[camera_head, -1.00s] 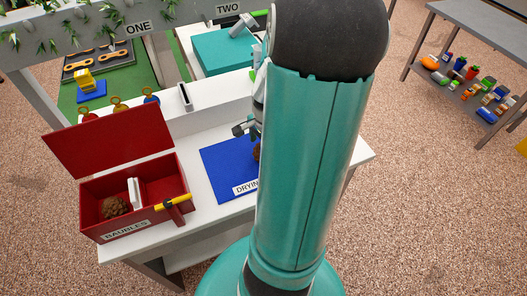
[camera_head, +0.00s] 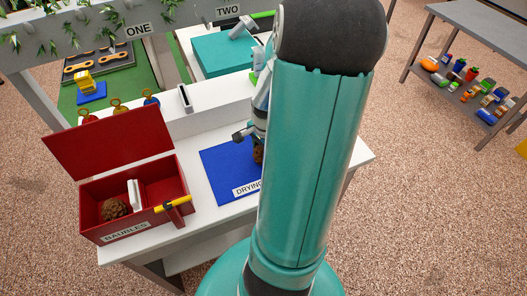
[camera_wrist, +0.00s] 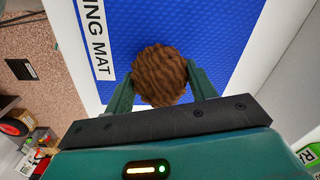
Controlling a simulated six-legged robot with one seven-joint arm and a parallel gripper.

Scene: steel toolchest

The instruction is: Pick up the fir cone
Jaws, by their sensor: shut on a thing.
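A brown fir cone (camera_wrist: 159,75) is over the blue drying mat (camera_wrist: 215,22) in the wrist view. My gripper (camera_wrist: 160,88) has its two teal fingers on either side of the cone, shut on it. Whether the cone still touches the mat I cannot tell. In the head view, the cone (camera_head: 258,154) shows only as a brown sliver beside my arm, over the right part of the mat (camera_head: 222,168). My arm hides most of the gripper there. A second brown cone (camera_head: 114,208) lies in the red box labelled BAUBLES (camera_head: 172,184).
A white ledge (camera_head: 190,112) runs behind the mat. A grey shelf table (camera_head: 480,60) with several small items stands far right.

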